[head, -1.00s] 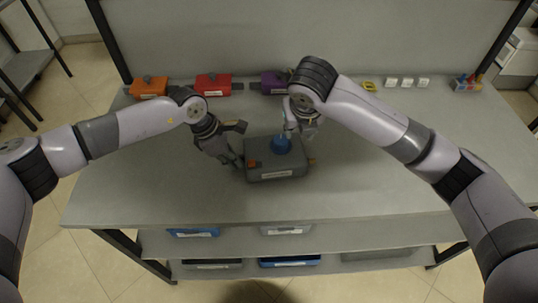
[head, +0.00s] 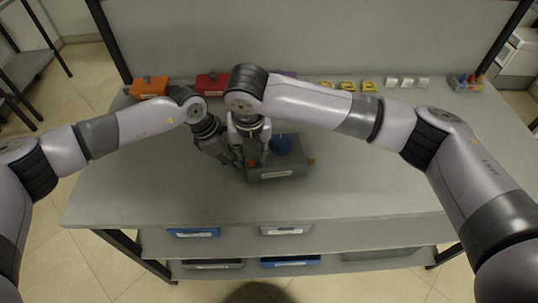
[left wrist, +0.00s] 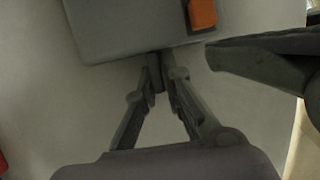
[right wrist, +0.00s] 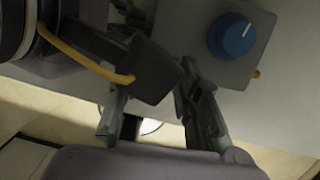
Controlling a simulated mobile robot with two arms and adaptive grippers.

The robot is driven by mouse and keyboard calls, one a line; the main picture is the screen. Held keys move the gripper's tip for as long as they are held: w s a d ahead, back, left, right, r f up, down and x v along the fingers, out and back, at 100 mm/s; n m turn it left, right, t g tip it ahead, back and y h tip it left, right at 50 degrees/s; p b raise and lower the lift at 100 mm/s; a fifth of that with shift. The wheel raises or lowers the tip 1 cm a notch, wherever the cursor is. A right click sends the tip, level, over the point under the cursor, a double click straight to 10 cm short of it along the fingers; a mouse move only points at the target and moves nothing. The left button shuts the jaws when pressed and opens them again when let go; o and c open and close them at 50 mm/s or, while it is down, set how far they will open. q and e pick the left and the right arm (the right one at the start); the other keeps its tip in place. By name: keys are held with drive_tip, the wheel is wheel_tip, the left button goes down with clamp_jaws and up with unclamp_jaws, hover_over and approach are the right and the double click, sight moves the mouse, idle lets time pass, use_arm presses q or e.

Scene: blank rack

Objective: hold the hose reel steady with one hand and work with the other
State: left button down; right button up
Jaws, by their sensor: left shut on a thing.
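The hose reel is a grey box (head: 285,171) with a blue knob (head: 282,144) on top, standing on the bench. The knob also shows in the right wrist view (right wrist: 231,34). An orange part (left wrist: 202,14) on the box shows in the left wrist view. My left gripper (left wrist: 160,70) is shut on the box's edge, at its left end in the head view. My right gripper (right wrist: 155,100) is open, with its fingers apart, over the box's left end, left of the knob and close to my left gripper. My right gripper hides the box's left part in the head view.
Along the back of the bench stand an orange box (head: 149,88), a red box (head: 212,84), a partly hidden purple box, several yellow items (head: 348,86), white blocks (head: 407,82) and a coloured rack (head: 467,83). Bins (head: 193,232) lie on shelves below. The bench's right side is clear.

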sight(252, 162)
drive_tip(key=shift+f, duration=1.8)
drive_tip(key=shift+c, duration=0.4)
drive_tip(key=c, duration=0.6)
drive_tip(key=shift+c, duration=0.2)
drive_tip(key=shift+w+d, duration=0.15)
drive_tip(key=shift+d, duration=0.6)
drive_tip(key=o, duration=0.7)
